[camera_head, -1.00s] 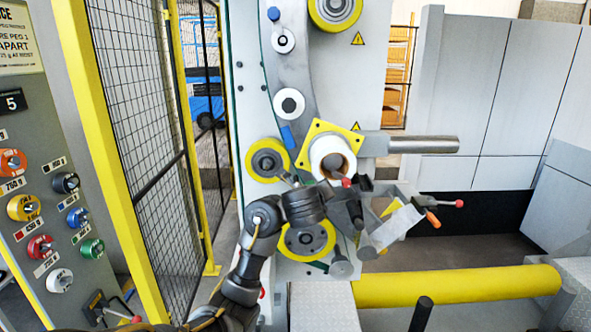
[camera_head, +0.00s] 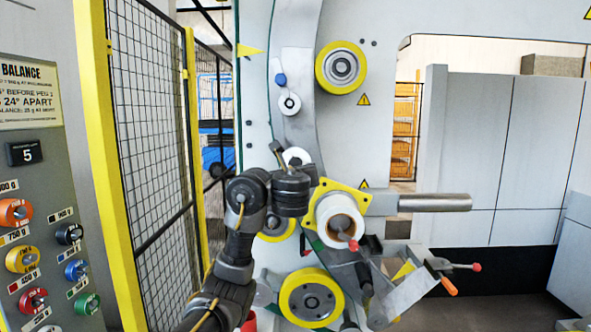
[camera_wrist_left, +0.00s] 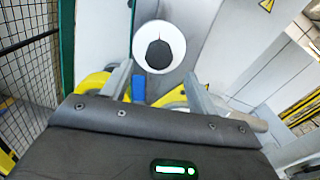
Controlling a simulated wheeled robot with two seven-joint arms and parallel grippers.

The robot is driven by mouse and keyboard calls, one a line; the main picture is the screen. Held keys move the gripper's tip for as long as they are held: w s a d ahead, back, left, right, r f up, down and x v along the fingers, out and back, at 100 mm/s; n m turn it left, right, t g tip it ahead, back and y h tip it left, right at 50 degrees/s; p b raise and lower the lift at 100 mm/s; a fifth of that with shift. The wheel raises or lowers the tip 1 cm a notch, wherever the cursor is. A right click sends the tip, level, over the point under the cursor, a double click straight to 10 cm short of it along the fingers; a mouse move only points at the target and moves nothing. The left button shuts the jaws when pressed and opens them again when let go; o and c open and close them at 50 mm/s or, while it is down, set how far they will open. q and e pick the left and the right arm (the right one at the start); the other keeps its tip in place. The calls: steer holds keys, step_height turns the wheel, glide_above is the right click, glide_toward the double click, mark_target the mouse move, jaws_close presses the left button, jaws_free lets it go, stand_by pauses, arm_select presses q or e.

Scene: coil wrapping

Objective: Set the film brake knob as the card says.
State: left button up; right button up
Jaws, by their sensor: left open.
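My left gripper (camera_head: 282,155) is raised in front of the wrapping machine, its jaws open. No contact is visible. A sign (camera_head: 28,95) at left is cut off; no brake setting is readable.
A film roll (camera_head: 337,215), a steel bar (camera_head: 435,203) and a red-tipped lever (camera_head: 455,267) lie right of my arm.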

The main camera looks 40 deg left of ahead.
mark_target(295, 164)
arm_select(q)
steer(key=shift+b+x, duration=1.95)
steer(key=shift+x, duration=1.3)
steer(key=shift+f, duration=0.15)
steer(key=shift+c, duration=0.5)
steer(key=c, duration=0.9)
